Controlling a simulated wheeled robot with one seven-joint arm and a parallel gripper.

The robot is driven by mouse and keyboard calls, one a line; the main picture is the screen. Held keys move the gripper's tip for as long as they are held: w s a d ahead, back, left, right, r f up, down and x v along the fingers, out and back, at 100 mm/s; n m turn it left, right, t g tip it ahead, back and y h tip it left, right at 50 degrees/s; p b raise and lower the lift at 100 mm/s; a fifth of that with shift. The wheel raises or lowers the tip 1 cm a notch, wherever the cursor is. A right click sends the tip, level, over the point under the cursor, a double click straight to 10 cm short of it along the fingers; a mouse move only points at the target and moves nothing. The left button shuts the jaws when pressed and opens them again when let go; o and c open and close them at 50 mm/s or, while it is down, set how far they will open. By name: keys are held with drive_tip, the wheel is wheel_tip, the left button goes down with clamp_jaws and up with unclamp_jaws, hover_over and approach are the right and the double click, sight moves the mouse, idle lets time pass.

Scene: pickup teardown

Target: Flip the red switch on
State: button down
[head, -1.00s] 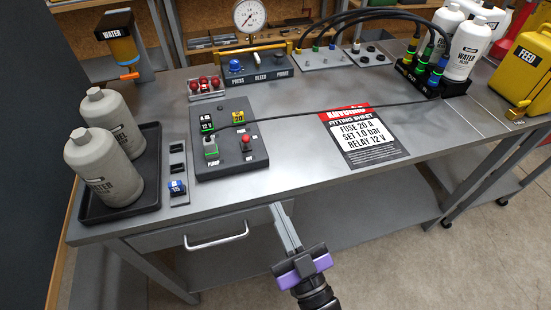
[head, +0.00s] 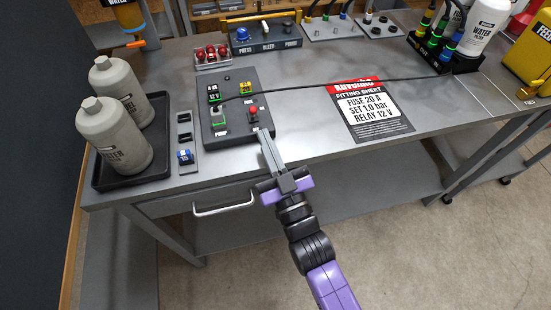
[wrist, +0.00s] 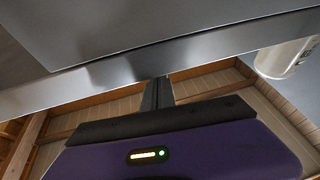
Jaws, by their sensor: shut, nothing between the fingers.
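The red switch (head: 253,111) is a small red-topped part at the front right of the dark control panel (head: 227,134) on the bench. Its lever position is too small to tell. My gripper (head: 264,136) is shut and empty. In the head view its fingertips appear just below and right of the red switch, over the panel's front right edge; whether they touch anything is unclear. In the wrist view the shut fingers (wrist: 157,92) point toward a grey metal edge (wrist: 160,62), and the switch is not seen.
A fuse strip (head: 184,138) and a tray (head: 108,184) with two bottles stand left. The fitting sheet (head: 368,108) lies right.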

sight(254, 113)
drive_tip(key=shift+p+x, duration=0.35)
drive_tip(key=shift+x, duration=1.65)
drive_tip(key=shift+r+p, duration=0.15)
drive_tip(key=shift+p, duration=0.25)
